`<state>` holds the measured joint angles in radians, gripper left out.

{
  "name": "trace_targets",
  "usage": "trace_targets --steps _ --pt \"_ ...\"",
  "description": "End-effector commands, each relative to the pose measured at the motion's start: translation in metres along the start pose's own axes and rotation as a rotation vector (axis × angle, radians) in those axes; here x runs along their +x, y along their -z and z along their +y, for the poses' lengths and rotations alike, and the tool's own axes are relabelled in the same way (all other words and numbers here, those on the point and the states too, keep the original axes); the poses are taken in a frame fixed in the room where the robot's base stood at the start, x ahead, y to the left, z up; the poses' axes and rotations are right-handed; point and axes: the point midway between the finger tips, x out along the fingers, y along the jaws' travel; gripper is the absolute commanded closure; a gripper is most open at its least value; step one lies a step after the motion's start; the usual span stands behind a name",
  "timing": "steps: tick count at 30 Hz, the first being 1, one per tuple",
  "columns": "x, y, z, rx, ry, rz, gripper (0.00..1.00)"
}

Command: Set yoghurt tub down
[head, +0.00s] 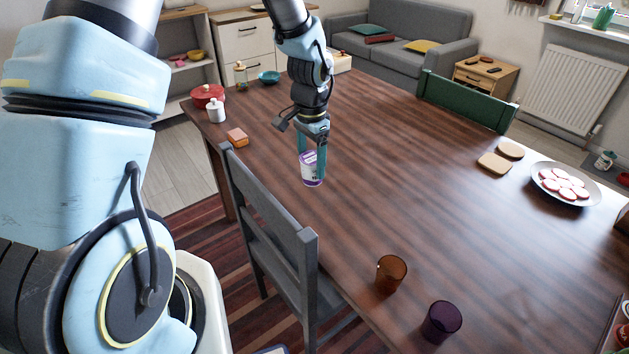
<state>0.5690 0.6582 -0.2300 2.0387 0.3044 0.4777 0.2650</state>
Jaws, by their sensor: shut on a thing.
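My gripper (312,158) points down over the near left part of the dark wooden table (400,180). It is shut on the yoghurt tub (311,170), a small white and purple tub held upright between the fingers. The fingers cover part of the tub's sides. I cannot tell whether the base of the tub touches the tabletop or hangs just above it.
A grey chair (275,230) stands at the near edge. An orange block (237,137), white jar (216,112) and red pot (207,95) are to the left. Amber (391,273) and purple (441,321) glasses stand in front. A plate (566,185) lies right. The table's middle is clear.

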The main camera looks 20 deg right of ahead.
Motion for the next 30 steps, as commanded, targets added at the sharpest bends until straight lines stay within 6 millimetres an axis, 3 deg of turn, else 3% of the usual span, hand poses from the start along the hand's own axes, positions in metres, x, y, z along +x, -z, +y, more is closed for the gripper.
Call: trace_targets --steps 15,27,28,30 --pt "0.059 0.000 0.000 0.000 0.000 0.000 0.91" --pt "0.066 0.000 0.000 0.000 0.001 0.001 0.91" --pt "0.065 0.000 0.000 0.000 0.001 0.001 0.24" --pt "0.064 0.000 0.000 0.000 0.001 0.001 0.16"
